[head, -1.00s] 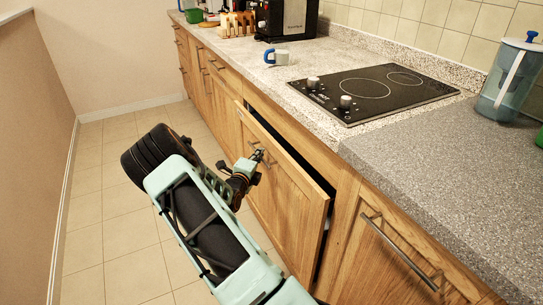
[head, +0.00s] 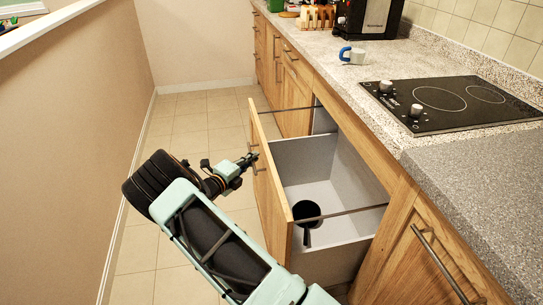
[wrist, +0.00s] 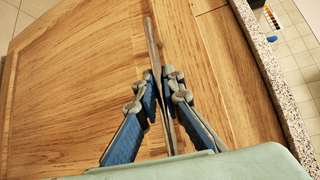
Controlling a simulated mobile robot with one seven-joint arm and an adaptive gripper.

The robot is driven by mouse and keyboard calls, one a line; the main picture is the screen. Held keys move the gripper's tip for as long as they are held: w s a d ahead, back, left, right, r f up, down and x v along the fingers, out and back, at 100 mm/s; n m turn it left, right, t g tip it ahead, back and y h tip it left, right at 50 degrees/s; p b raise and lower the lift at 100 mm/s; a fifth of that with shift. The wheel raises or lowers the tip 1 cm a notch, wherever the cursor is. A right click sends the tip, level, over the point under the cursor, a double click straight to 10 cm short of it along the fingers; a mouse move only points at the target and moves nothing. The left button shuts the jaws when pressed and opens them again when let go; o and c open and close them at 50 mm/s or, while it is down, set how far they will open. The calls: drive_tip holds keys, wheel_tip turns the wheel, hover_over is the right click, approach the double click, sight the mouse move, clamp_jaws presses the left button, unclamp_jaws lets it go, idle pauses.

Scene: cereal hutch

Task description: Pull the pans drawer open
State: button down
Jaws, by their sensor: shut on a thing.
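The pans drawer (head: 273,187) stands well out from the counter below the hob, with a wooden front and a pale grey inside. A dark pan (head: 307,213) with its handle lies in it toward the near side. My gripper (head: 252,160) is at the outer face of the drawer front. In the wrist view my gripper (wrist: 160,92) has its two fingers closed around the thin metal bar handle (wrist: 153,45) of the wooden drawer front (wrist: 80,80).
The hob (head: 450,100) and a mug with a blue handle (head: 352,55) are on the counter (head: 385,135). A closed cupboard with a bar handle (head: 440,262) is on the near right. Tiled floor (head: 185,110) lies between the units and the left wall (head: 85,130).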

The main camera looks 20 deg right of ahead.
drive_tip(key=shift+w+a, duration=0.1)
drive_tip(key=shift+a, duration=2.3)
drive_tip(key=c, duration=2.1)
unclamp_jaws()
drive_tip(key=v, duration=1.2)
